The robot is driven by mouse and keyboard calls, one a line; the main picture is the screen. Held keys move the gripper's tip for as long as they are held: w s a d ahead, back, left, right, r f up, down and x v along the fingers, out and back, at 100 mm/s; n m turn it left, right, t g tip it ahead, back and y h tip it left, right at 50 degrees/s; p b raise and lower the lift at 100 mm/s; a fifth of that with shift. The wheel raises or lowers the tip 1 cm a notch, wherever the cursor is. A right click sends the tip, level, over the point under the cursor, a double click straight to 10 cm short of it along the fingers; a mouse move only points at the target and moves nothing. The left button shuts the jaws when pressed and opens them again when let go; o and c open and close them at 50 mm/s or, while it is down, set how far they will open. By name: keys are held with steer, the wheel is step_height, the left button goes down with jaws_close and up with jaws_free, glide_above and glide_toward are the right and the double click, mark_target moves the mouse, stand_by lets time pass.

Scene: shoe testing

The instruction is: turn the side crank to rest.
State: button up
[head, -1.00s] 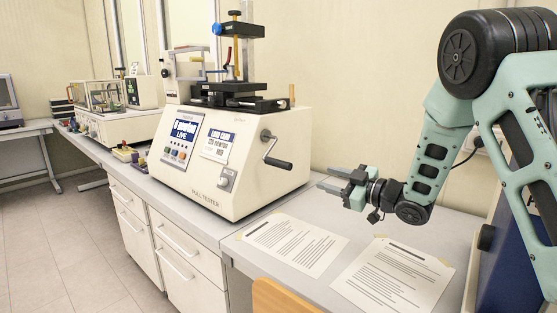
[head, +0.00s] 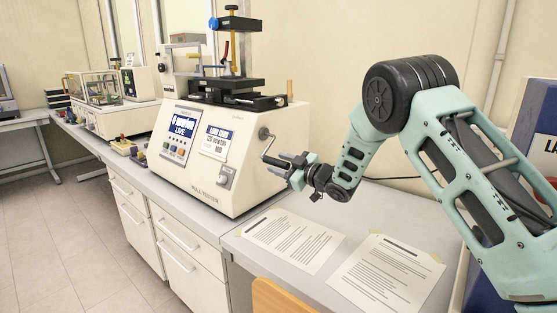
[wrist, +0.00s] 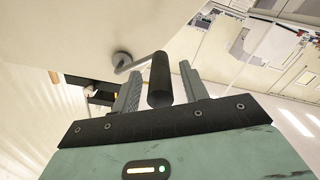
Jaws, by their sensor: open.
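The side crank (head: 266,143) is on the right side panel of the cream pull tester (head: 243,178). Its metal arm runs from a round hub to a black cylindrical handle. In the wrist view the black handle (wrist: 160,80) lies between the two grey fingers of my gripper (wrist: 160,92), with gaps visible on both sides. My gripper is open.
Two printed sheets (head: 290,239) (head: 386,270) lie on the grey bench in front of my arm. A wooden chair back (head: 282,297) stands at the front edge. A blue cabinet (head: 535,150) is at the right. Another machine (head: 110,105) stands further left.

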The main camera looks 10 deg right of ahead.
steer(key=shift+w+a, duration=0.35)
steer(key=shift+w, duration=0.05)
jaws_close()
steer(key=shift+f, duration=0.15)
